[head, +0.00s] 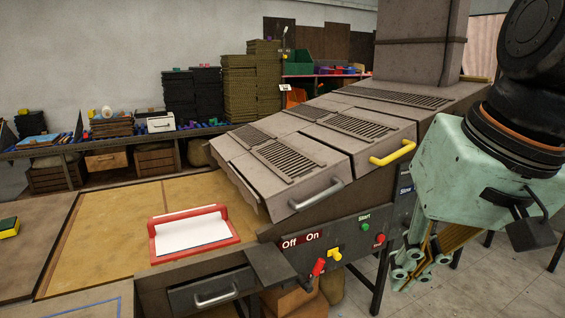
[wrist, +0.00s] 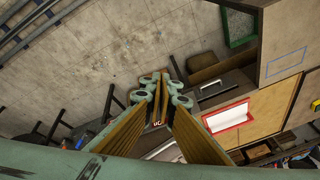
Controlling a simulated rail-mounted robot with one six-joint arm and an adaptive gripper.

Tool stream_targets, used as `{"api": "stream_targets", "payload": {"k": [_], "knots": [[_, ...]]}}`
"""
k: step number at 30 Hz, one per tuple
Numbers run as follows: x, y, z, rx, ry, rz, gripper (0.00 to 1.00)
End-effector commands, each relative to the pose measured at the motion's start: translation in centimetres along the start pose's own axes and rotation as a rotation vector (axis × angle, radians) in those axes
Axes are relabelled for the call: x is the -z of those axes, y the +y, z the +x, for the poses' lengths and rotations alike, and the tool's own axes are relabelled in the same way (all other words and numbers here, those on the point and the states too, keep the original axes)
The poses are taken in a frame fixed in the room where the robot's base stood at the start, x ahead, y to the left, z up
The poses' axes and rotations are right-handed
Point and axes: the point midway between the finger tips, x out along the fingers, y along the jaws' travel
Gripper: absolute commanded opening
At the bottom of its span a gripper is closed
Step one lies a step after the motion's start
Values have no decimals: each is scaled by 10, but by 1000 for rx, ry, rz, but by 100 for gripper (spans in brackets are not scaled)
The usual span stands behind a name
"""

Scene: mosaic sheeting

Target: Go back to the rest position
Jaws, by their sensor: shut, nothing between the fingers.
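My gripper (head: 416,272) hangs at the right of the head view, in front of the grey machine (head: 385,130) and its control panel. It has a pale green body and brown-padded fingers, and it points down with its fingertips together and nothing between them. The fingertips (wrist: 160,88) also show shut in the middle of the wrist view, with floor and the bench edge beyond them. My gripper touches nothing that I can see.
A red-framed white tray (head: 153,246) lies on the tan work table (head: 110,240). Shelves with stacked crates (head: 240,85) stand behind. Open floor (wrist: 100,50) shows in the wrist view.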

Motion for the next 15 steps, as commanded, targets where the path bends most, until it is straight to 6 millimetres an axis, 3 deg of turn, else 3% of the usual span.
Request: {"api": "stream_targets", "payload": {"k": [15], "knots": [[-78, 36, -17, -109, 20, -128, 0]]}}
